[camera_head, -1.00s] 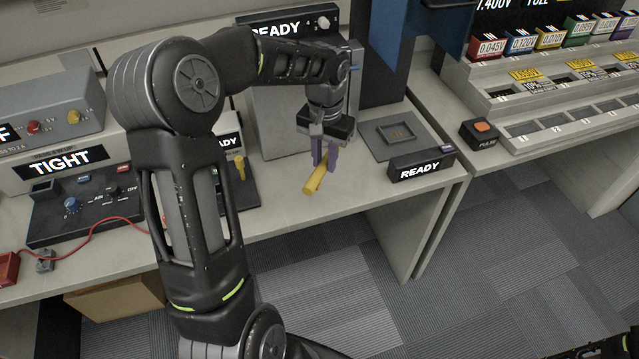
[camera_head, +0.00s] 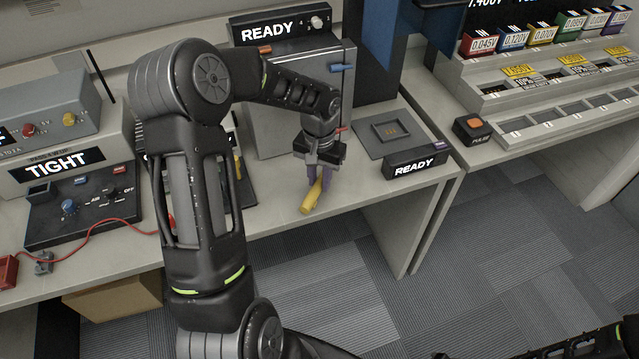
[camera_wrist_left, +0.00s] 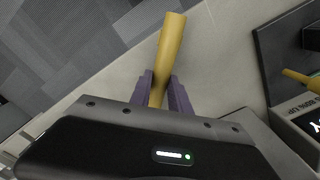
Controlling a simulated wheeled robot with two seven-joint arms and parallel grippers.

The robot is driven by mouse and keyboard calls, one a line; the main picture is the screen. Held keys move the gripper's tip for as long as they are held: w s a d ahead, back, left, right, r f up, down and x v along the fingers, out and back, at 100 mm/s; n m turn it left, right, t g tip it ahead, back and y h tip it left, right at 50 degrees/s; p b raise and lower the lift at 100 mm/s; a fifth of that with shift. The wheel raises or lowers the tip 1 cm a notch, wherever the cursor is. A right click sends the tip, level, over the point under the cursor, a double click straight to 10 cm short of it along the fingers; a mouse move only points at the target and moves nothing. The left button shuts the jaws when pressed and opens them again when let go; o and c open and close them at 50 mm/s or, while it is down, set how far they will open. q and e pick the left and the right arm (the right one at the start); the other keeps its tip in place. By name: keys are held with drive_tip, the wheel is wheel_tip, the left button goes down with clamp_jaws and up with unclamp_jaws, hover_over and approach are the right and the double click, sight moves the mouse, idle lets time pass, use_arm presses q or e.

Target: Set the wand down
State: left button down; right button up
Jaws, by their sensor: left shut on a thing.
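The wand is a yellow rod (camera_head: 308,201). My left gripper (camera_head: 320,181) points down with its purple fingers shut on it, low over the front part of the grey table (camera_head: 275,215). The wand slants, its thick end toward the table's front edge. In the left wrist view, the wand (camera_wrist_left: 172,45) sticks out between the fingers (camera_wrist_left: 160,92), and its other end is hidden by the gripper body. I cannot tell whether the wand touches the table. My right gripper is not in view.
A black READY block (camera_head: 415,165) and a dark square pad with a recessed tray (camera_head: 391,131) lie right of the gripper. A grey cabinet (camera_head: 290,100) stands behind. A dark panel with another yellow piece (camera_wrist_left: 298,76) is beside it. Bare tabletop surrounds the wand.

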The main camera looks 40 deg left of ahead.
sight(320, 181)
use_arm(q)
drive_tip(key=shift+f, duration=1.2)
drive_tip(key=shift+f, duration=0.1)
drive_tip(key=c, duration=1.2)
unclamp_jaws()
drive_tip(key=shift+c, duration=0.2)
wheel_tip(320, 181, up, 12)
drive_tip(key=b, duration=0.1)
